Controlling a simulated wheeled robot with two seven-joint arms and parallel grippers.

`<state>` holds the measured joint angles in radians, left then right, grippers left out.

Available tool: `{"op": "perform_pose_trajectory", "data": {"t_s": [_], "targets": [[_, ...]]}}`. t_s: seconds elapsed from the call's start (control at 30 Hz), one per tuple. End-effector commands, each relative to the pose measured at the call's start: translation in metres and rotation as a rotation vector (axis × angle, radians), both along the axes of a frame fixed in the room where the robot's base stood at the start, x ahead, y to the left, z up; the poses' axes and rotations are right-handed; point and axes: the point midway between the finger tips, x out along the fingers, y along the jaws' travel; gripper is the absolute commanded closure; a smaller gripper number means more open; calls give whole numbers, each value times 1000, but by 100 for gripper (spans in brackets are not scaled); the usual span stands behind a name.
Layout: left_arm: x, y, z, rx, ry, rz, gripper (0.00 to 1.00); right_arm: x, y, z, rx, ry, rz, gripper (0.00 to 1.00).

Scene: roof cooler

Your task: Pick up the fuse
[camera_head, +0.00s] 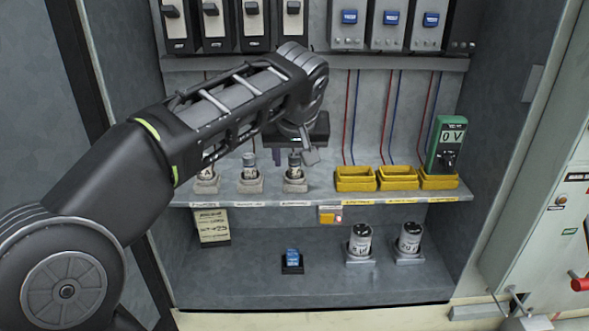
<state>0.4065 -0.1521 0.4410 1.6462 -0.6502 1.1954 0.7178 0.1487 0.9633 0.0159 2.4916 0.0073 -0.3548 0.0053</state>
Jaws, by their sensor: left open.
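Several small grey cylindrical fuses stand upright in pale holders on the left part of the middle shelf. One fuse (249,162) is in the middle holder, and another fuse (295,168) is in the right holder, under my left gripper. My left gripper (295,155) is open and points down, its fingertips around or just above the top of the right fuse. I cannot tell whether they touch it. The arm hides part of the left fuse (207,175). My right gripper is not in view.
Three yellow trays (355,183) and a green meter (448,142) reading 0 V stand right on the shelf (320,196). Below are a note card (213,229), a blue-topped part (292,258) and two grey cylinders (360,241). Breakers (350,20) and wires are above.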

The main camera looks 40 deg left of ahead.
Motion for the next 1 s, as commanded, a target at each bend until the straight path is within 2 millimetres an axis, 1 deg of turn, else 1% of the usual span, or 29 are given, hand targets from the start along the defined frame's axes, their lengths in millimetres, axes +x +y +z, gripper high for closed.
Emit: {"op": "perform_pose_trajectory", "data": {"t_s": [0.2, 0.8, 1.0], "targets": [[0, 0, 0, 0, 0, 0, 51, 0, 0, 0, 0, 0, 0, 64], [0, 0, 0, 0, 0, 0, 100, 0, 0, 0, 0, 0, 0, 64], [0, 0, 0, 0, 0, 0, 100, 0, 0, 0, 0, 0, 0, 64]]}}
